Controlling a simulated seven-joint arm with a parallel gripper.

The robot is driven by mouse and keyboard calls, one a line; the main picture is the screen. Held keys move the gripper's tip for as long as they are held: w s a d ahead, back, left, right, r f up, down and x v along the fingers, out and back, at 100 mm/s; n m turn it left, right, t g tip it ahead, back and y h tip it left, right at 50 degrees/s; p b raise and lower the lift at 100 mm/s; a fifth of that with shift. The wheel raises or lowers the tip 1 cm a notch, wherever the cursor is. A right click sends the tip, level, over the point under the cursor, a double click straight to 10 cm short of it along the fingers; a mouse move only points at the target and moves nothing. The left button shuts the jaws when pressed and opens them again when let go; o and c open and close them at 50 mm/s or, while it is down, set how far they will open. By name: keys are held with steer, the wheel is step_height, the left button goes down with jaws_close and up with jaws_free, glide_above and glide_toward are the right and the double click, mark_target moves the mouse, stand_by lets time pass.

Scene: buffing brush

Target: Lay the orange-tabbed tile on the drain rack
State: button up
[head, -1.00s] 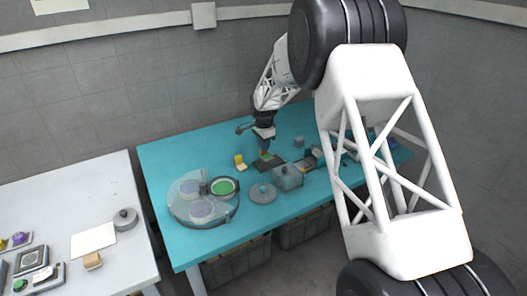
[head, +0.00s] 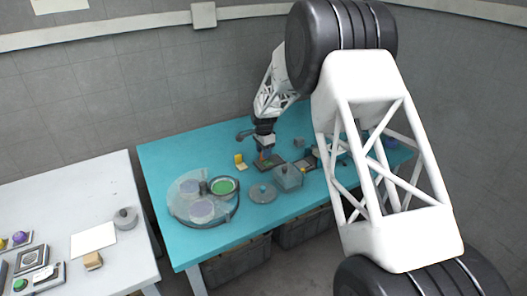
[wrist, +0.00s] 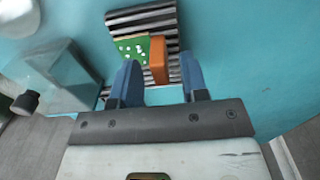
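The tile (wrist: 131,49) is green with white dots, and its orange tab (wrist: 159,60) stands at its right side. In the wrist view it lies on the dark ribbed drain rack (wrist: 145,17). My gripper (wrist: 160,78) has two blue fingers, spread apart with a gap on each side of the tab. The tab is just beyond the fingertips and I see no contact. In the head view my gripper (head: 264,154) is low over the rack (head: 277,165), and the tile is mostly hidden there.
A clear box (head: 288,177) with a knob stands close to the rack; it also shows in the wrist view (wrist: 60,78). A grey round lid (head: 263,193), a yellow piece (head: 240,162) and a round divided tray (head: 184,218) are nearby. The teal table (head: 165,160) is clear at the back left.

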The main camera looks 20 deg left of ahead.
steer(key=shift+r, duration=0.15)
step_height(320, 180, up, 12)
stand_by(0.9)
stand_by(0.6)
steer(key=s+d+r+n, duration=0.1)
steer(key=s+d+r, duration=0.55)
steer(key=d, duration=0.25)
steer(key=s+d+r+n+t, duration=0.1)
steer(key=s+d+r+n, duration=0.1)
steer(key=s+d+r, duration=0.55)
steer(key=s+d+r+n, duration=0.1)
steer(key=s+d+r, duration=0.3)
steer(key=s+d, duration=0.55)
steer(key=s+d+f+n, duration=0.1)
steer(key=s+d, duration=0.4)
steer(key=s, duration=0.5)
steer(key=s+d+f+n+t, duration=0.1)
steer(key=s+d+n, duration=0.1)
steer(key=s+d, duration=0.4)
steer(key=s+d+f+n, duration=0.1)
steer(key=s+d, duration=0.5)
steer(key=s, duration=1)
steer(key=shift+s+d+f+n+t, duration=0.2)
steer(key=shift+n+t, duration=0.1)
steer(key=shift+n, duration=0.1)
